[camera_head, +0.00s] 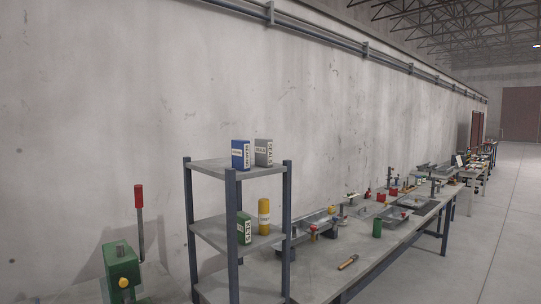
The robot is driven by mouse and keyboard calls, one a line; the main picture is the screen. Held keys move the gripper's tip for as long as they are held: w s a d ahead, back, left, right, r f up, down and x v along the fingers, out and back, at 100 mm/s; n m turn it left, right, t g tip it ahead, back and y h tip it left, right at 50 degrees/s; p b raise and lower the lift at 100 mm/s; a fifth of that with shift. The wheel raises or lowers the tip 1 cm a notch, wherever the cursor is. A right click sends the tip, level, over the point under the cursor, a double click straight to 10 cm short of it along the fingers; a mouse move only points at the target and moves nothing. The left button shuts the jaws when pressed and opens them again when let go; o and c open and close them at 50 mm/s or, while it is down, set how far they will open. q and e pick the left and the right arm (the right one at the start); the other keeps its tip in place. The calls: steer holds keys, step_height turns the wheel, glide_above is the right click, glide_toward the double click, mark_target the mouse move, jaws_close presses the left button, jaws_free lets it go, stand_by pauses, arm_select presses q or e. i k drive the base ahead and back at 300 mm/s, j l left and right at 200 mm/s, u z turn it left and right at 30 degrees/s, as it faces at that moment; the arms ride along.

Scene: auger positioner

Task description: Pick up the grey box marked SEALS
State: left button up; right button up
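The grey box marked SEALS (264,153) stands upright on the top shelf of a small rack (210,167) with dark blue posts. A blue box (241,155) with a white label stands close to its left on the same shelf. Neither of my grippers shows in the head view, so nothing is seen near the box.
A green box (244,228) and a yellow cylinder (264,216) stand on the rack's middle shelf. A green machine with a red-handled lever (139,197) is at the left. A long workbench (375,255) with tools runs along the wall (110,90). Open floor (480,240) lies right.

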mark_target(264, 147)
steer(key=i+l+z, duration=0.15)
steer(key=i+z, duration=0.15)
steer(key=i, duration=0.15)
steer(key=i+z, duration=0.3)
steer(key=i, duration=0.15)
